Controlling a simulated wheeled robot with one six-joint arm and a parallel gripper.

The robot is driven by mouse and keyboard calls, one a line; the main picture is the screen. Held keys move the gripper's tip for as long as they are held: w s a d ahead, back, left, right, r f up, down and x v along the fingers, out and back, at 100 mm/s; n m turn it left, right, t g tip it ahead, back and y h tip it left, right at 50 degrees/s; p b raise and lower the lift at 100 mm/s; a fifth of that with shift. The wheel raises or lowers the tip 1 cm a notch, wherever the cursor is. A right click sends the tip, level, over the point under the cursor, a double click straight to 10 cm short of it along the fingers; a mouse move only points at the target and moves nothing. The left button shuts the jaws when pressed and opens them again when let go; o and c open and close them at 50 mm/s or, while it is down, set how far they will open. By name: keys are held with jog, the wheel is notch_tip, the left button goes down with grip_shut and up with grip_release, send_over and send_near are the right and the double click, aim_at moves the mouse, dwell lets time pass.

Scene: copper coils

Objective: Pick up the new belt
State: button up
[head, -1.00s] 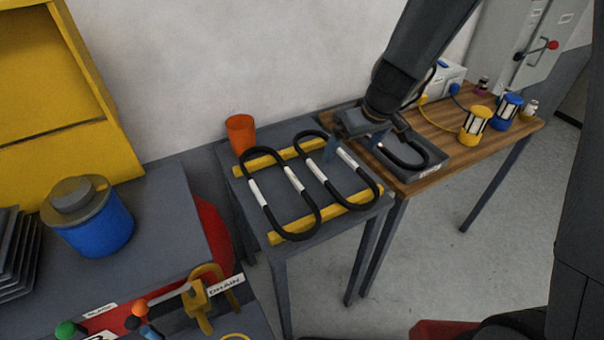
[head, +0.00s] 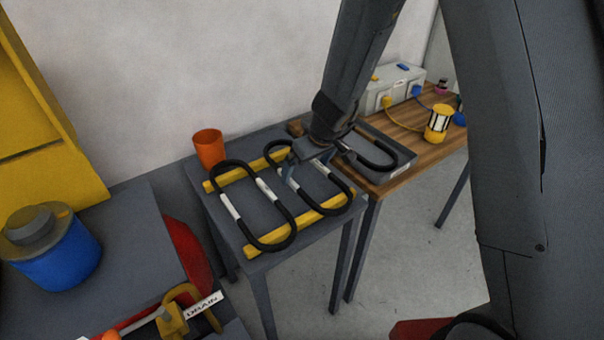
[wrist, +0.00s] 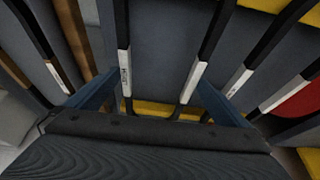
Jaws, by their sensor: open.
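Two black loop belts with white labelled sections lie side by side on yellow rails on a small grey table: a left belt (head: 237,216) and a right belt (head: 341,183). A third black belt (head: 376,164) lies in a grey tray on the wooden table. I cannot tell from the labels which is new. My gripper (head: 302,168) is open and low over the right belt on the rails. In the wrist view, my blue fingers (wrist: 157,84) spread around that belt's two strands (wrist: 125,72), close to them; contact is unclear. My gripper hides part of this belt in the head view.
An orange cup (head: 209,150) stands at the small table's back left corner. The wooden table (head: 428,150) adjoins on the right, with a yellow lantern (head: 438,124) and a grey box. A bench with a blue container (head: 52,255) is at left.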

jog(key=c, duration=0.8)
jog(key=shift+r, duration=0.1)
